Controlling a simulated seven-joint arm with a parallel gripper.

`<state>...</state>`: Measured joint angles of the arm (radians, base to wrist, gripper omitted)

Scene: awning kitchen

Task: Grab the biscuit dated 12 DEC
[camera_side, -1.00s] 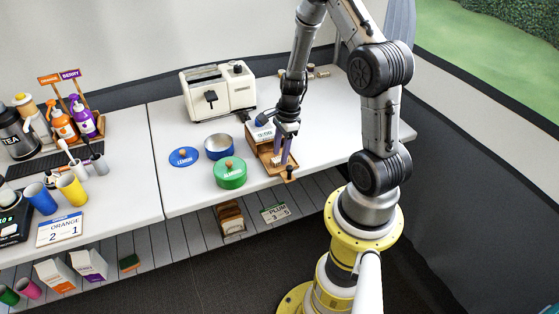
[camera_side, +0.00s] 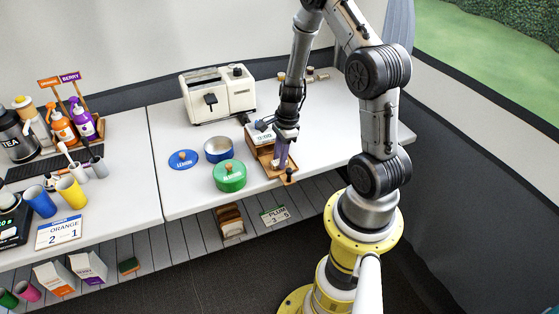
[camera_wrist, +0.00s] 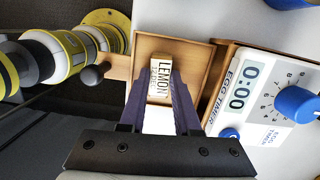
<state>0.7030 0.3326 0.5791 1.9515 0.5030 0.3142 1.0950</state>
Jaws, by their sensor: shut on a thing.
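A small biscuit packet marked LEMON (camera_wrist: 160,75) stands in an open wooden drawer (camera_wrist: 197,60) in the wrist view. A smaller line of print under LEMON is too small to read surely. My gripper (camera_wrist: 160,92) has its purple fingers on either side of the packet, shut on its near part. In the side view my gripper (camera_side: 281,165) reaches straight down into the drawer (camera_side: 285,181), and the packet is hidden behind the fingers.
An egg timer (camera_wrist: 265,100) reading 0:00 sits close beside the drawer. A green lidded tin (camera_side: 229,178), an open blue tin (camera_side: 218,155) and a blue LEMON lid (camera_side: 183,160) lie to the left. A toaster (camera_side: 218,97) stands behind.

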